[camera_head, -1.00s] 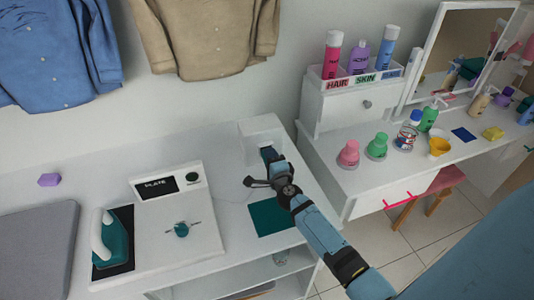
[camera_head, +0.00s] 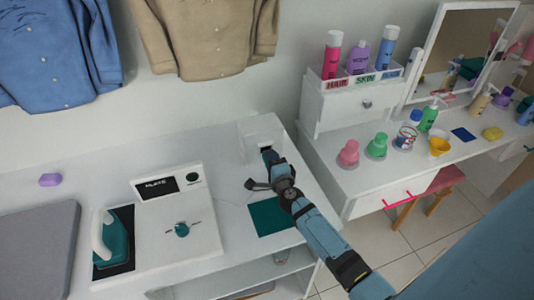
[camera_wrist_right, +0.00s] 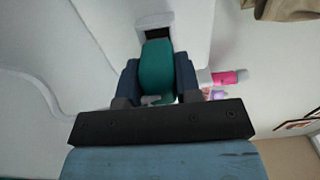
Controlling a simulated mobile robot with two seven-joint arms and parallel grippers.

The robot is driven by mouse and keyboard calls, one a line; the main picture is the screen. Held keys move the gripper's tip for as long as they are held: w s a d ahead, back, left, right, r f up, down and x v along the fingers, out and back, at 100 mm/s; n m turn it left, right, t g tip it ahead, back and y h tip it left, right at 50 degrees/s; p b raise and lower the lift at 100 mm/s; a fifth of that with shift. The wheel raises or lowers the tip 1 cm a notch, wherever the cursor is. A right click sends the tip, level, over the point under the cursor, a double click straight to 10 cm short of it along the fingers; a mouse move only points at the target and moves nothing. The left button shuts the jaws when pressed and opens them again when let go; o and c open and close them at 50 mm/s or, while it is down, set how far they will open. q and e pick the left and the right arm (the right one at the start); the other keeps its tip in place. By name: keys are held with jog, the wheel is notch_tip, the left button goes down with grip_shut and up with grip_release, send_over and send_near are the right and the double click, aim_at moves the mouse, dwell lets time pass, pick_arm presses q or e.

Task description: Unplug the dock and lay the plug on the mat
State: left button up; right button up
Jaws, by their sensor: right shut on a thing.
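My right gripper (camera_head: 268,158) is at the front of a white socket box (camera_head: 262,130) against the wall. In the right wrist view its two dark fingers (camera_wrist_right: 158,80) are shut on a teal plug (camera_wrist_right: 157,66). The plug's far end is at the dark opening of the socket box (camera_wrist_right: 158,20); I cannot tell how deep it sits. A thin cord runs on the left. The white dock (camera_head: 180,235) with a display and a knob stands to the left, holding a teal iron (camera_head: 112,240). The teal mat (camera_head: 272,217) lies bare below the gripper. My left gripper is not in view.
A grey pad (camera_head: 35,245) and a purple block (camera_head: 50,180) are at the left. A white vanity (camera_head: 365,185) with bottles and a mirror stands to the right across a gap. Shirts hang above. An open shelf lies under the table's front edge.

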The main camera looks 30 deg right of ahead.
jog(key=shift+s, duration=0.1)
jog(key=shift+v, duration=1.9)
